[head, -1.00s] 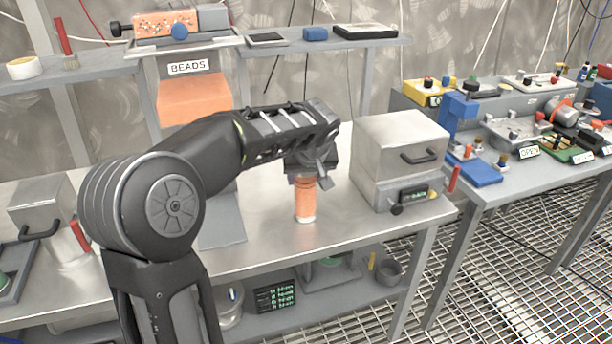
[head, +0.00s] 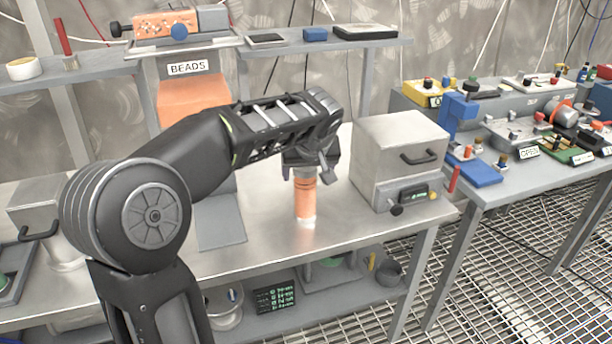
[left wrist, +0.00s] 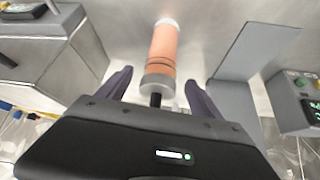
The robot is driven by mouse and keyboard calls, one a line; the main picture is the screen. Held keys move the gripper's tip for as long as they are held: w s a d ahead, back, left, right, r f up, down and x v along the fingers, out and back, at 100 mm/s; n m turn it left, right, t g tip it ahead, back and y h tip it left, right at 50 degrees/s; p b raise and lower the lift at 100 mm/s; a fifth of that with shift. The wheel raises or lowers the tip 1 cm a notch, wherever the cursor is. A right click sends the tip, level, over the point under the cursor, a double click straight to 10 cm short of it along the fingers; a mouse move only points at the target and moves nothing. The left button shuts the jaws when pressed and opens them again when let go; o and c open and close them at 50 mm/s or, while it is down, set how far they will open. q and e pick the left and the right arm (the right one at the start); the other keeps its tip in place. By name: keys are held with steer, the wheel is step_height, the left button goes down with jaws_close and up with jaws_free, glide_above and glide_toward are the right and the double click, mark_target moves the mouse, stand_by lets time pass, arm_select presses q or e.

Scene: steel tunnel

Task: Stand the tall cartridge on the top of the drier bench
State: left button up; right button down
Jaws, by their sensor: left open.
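The tall cartridge (head: 305,198) is an orange cylinder with a pale base and a grey cap. It stands upright on the steel top of the drier bench (head: 265,228), between the bead hopper's chute and the metal box. In the left wrist view the cartridge (left wrist: 163,50) shows its grey cap and dark stem nearest to me. My left gripper (head: 308,173) is over the cartridge's upper end. In the left wrist view its two fingers (left wrist: 158,84) are open, one on each side of the cap, with gaps visible. My right gripper is not in view.
A metal box with a handle (head: 400,145) stands close to the right of the cartridge. The hopper marked BEADS (head: 194,101) and its grey chute (head: 221,222) are to the left. A shelf (head: 290,47) runs behind. Bare bench top lies in front of the cartridge.

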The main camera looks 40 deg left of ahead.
arm_select(q)
steer(key=v, duration=0.8)
steer(key=shift+s+r, duration=0.15)
steer(key=shift+r, duration=0.2)
steer(key=shift+d, duration=0.15)
steer(key=d+f+m+g+h, duration=0.1)
steer(key=d+f+m+h, duration=0.1)
steer(key=d+f, duration=0.6)
steer(key=w+d+f+m+h, duration=0.15)
steer(key=d+f, duration=0.25)
steer(key=f, duration=0.8)
steer(key=d+f+m+g+h, duration=0.1)
steer(key=d+f+m+h, duration=0.15)
steer(key=d+f, duration=0.5)
steer(key=s+d+f+m+g+h, duration=0.1)
steer(key=s+d+f, duration=0.25)
steer(key=f, duration=0.35)
steer(key=s+d+f+h, duration=0.1)
steer(key=s+d+f, duration=0.2)
steer(key=s+f, duration=0.3)
steer(key=s+d+f, duration=0.2)
steer(key=s+f, duration=0.3)
steer(key=s, duration=0.2)
steer(key=s+d+f+g, duration=0.1)
steer(key=s+d+f, duration=0.2)
steer(key=s+f, duration=0.3)
steer(key=shift+s+d+h, duration=0.25)
steer(key=shift+s+h, duration=0.15)
steer(key=shift+s, duration=0.75)
steer(key=shift+f, duration=0.1)
